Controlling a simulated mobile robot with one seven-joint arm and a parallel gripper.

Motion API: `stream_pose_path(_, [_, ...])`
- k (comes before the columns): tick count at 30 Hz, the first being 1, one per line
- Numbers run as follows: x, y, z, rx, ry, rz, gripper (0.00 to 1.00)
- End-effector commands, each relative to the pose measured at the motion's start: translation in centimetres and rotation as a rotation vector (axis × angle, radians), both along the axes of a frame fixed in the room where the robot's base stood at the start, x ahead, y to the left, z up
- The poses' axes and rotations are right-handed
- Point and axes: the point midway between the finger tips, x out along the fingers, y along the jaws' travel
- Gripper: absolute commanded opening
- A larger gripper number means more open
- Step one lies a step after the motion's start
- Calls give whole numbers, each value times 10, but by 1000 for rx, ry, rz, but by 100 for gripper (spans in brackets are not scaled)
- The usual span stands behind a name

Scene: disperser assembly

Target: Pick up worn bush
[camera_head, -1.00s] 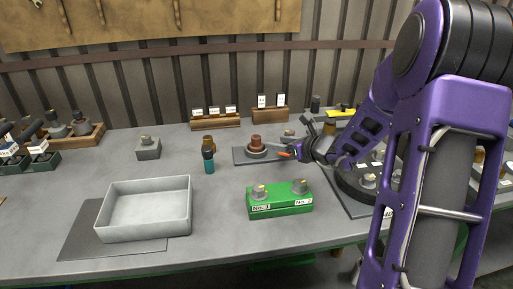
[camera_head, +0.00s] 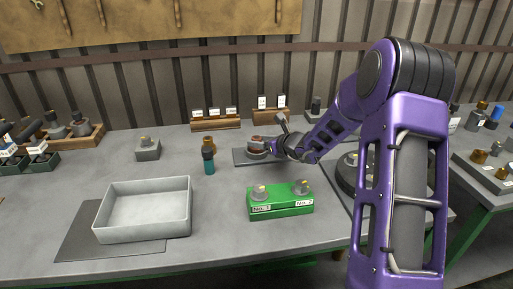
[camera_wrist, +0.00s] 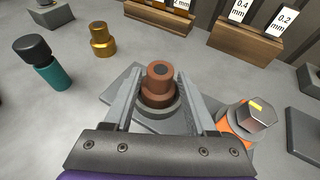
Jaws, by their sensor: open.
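The worn bush appears to be the rust-brown stepped bush (camera_wrist: 157,84), upright in a grey round seat (camera_wrist: 172,112) on a dark plate (camera_head: 240,157). In the head view the bush (camera_head: 256,139) is partly covered by my gripper (camera_head: 268,146). My gripper (camera_wrist: 159,80) is open in the wrist view, with one finger on each side of the bush. Whether either finger touches it I cannot tell.
An orange part with a grey hex top (camera_wrist: 245,118) stands close to the right finger. A brass bush (camera_wrist: 102,40) and a teal bottle with black cap (camera_wrist: 42,62) stand left. A grey tray (camera_head: 145,235) and green block (camera_head: 280,206) are nearer the front.

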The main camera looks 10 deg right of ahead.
Motion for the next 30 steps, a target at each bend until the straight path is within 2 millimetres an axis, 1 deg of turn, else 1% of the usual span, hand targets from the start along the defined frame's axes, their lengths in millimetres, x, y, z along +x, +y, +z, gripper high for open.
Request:
stream_pose_path(2, [0,0,0,0,0,0,55])
stream_pose_path(3, [0,0,0,0,0,0,48])
stream_pose_path(11, [0,0,0,0,-1,0,1])
stream_pose_path(12, [0,0,0,0,-1,0,0])
stream_pose_path(24, [0,0,4,1,-3,0,0])
stream_pose_path(26, [0,0,8,1,-4,0,0])
stream_pose_path(29, [0,0,24,-1,-7,2,0])
stream_pose_path(30, [0,0,32,0,-8,1,0])
